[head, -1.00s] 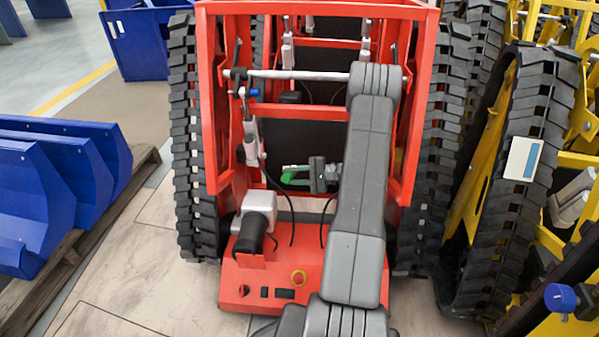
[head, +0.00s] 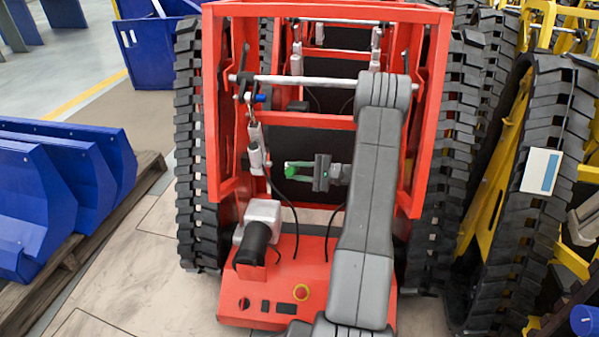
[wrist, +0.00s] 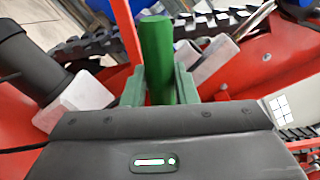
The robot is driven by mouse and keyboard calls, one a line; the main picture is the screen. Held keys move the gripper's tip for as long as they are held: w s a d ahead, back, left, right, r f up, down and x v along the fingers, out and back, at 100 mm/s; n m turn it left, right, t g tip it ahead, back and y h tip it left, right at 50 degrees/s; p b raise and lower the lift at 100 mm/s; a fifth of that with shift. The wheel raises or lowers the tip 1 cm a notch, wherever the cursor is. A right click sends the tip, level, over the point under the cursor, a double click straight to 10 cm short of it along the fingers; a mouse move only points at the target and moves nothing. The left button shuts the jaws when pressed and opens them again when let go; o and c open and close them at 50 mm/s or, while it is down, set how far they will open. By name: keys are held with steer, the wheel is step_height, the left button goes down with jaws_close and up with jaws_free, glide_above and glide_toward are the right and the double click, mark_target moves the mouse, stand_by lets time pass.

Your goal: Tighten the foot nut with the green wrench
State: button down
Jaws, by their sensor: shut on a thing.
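My gripper (head: 297,169) is inside the red carrier frame, left of my grey arm, with its jaws pointing left. In the wrist view, its two green fingers (wrist: 159,88) are shut on the green wrench (wrist: 157,50). Only a round length of the wrench shows, sticking out past the fingers; its head is not visible. In the head view the wrench blends with the green fingers. The jaws are right of a silver cylinder (head: 255,153), with a gap between. I cannot make out the foot nut in either view.
The red carrier (head: 323,12) surrounds my arm, with black tracks (head: 190,130) on both sides. A grey and black motor (head: 262,220) sits below the jaws, with loose black cables nearby. A yellow carrier (head: 490,170) stands right; blue panels (head: 35,190) lie left on a pallet.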

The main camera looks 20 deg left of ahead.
steer(key=a, duration=0.2)
steer(key=shift+s+a, duration=0.3)
steer(key=shift+a, duration=0.05)
step_height(320, 180, down, 9)
steer(key=s+n+b, duration=0.2)
steer(key=n+b, duration=0.5)
steer(key=shift+s+d+r+b, duration=0.15)
steer(key=shift+s+r+b, duration=0.05)
steer(key=shift+s+b, duration=0.15)
steer(key=shift+s+a, duration=0.25)
steer(key=shift+a, duration=1.05)
stand_by(2.1)
steer(key=shift+a, duration=0.3)
stand_by(0.5)
